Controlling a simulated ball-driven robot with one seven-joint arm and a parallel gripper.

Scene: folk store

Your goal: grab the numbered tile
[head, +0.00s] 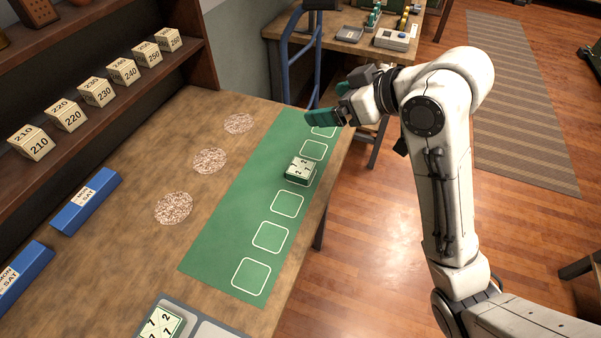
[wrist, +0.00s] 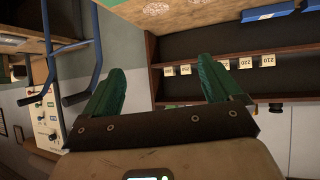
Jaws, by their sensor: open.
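A numbered tile (head: 301,169), cream on top with a dark green lower layer, lies on the green mat (head: 225,247) in one of its white-outlined squares. Another numbered tile (head: 161,326) sits in a grey tray (head: 222,332) at the bottom edge of the head view. My gripper (head: 308,119) is above the far end of the mat, beyond the tile and apart from it. In the wrist view its two green fingers (wrist: 163,82) are spread with nothing between them. The wrist view does not show the tile.
A shelf at left bears several numbered blocks (head: 98,91). Two blue signs (head: 86,201) and three speckled round patches (head: 174,208) are on the table (head: 130,245). A blue-framed object (head: 287,62) stands beyond the table near my gripper. A second table (head: 350,46) with small items is behind.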

